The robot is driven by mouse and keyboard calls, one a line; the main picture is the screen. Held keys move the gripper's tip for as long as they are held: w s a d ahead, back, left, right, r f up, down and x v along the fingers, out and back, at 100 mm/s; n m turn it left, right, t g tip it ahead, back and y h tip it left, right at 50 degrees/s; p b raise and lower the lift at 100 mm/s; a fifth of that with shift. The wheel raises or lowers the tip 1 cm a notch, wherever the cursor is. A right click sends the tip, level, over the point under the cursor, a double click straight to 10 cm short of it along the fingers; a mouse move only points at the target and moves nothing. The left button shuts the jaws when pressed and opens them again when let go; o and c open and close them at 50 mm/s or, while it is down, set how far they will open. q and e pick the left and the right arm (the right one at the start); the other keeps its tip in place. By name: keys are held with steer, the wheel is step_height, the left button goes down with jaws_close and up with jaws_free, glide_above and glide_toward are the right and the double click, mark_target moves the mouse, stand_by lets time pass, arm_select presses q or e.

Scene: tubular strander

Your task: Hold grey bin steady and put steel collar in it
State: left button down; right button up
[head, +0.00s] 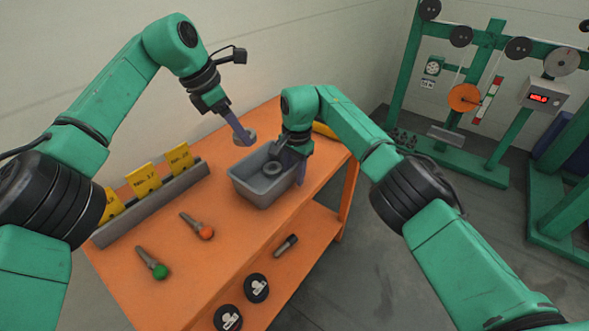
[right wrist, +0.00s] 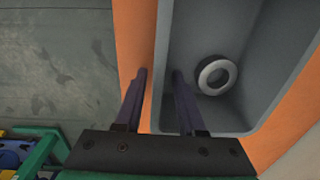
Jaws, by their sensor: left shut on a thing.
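The grey bin (head: 258,192) stands upright on the orange table. A grey ring (head: 272,168) lies flat on its floor and also shows in the right wrist view (right wrist: 217,75). My left gripper (head: 244,137) is shut on a small round grey piece, apparently a steel collar (head: 250,133), above the table just beyond the bin's far side. My right gripper (right wrist: 160,75) straddles a bin wall (right wrist: 162,45), one finger outside and one inside. Its fingers stand apart, with a gap beside the wall.
A grey rail (head: 150,205) with yellow cards runs along the table's left side. A green-ended bolt (head: 153,263), an orange-ended bolt (head: 197,226) and a dark pin (head: 286,244) lie apart. Two black round labelled pieces (head: 256,288) are near the front. A green machine frame (head: 490,60) stands right.

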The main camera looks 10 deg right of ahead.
jaws_close()
stand_by(1.3)
